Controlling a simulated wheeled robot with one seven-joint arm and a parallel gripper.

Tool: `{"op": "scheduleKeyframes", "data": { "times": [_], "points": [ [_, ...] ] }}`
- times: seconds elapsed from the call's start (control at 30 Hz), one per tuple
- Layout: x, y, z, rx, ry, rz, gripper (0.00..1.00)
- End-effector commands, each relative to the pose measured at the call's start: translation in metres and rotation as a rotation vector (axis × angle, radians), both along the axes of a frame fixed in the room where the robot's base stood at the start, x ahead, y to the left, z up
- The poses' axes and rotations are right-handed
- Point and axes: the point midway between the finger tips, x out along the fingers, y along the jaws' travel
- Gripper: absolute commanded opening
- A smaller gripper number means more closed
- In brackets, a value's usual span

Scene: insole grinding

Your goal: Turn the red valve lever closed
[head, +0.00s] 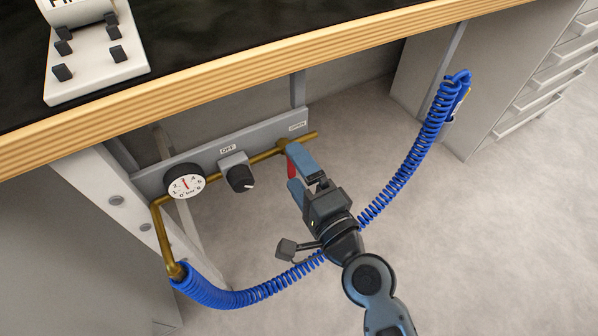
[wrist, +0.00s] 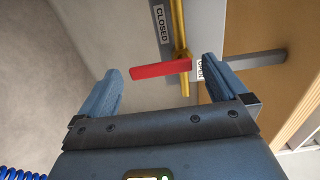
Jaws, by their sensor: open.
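The red valve lever (wrist: 160,69) shows in the wrist view as a flat bar crossing the brass pipe (wrist: 178,25) at about a right angle. Its free end points left. In the head view the lever (head: 291,169) hangs down from the pipe, partly hidden by my gripper. My gripper (wrist: 162,66) is open, with one blue finger to each side of the lever; I cannot tell whether either touches it. A CLOSED label (wrist: 162,24) is beside the pipe.
A pressure gauge (head: 186,182) and a black knob (head: 240,178) sit along the pipe rail to the left. A coiled blue hose (head: 408,160) loops below and right of my arm. The workbench edge (head: 250,70) is above. Grey drawers (head: 540,80) stand at right.

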Motion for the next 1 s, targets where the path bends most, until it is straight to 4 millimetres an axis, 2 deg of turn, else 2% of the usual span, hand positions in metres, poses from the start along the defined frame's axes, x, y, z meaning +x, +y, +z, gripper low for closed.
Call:
{"op": "scheduleKeyframes", "data": {
  "times": [0.17,0.6,0.77,1.0],
  "points": [
    [-0.005,-0.003,-0.001,0.001,0.001,0.0,1.0],
    [-0.057,-0.038,-0.002,-0.001,0.001,0.0,1.0],
    [-0.064,-0.043,-0.001,0.001,0.001,0.0,1.0],
    [-0.065,-0.044,0.0,0.0,0.0,0.0,1.0]
  ]
}}
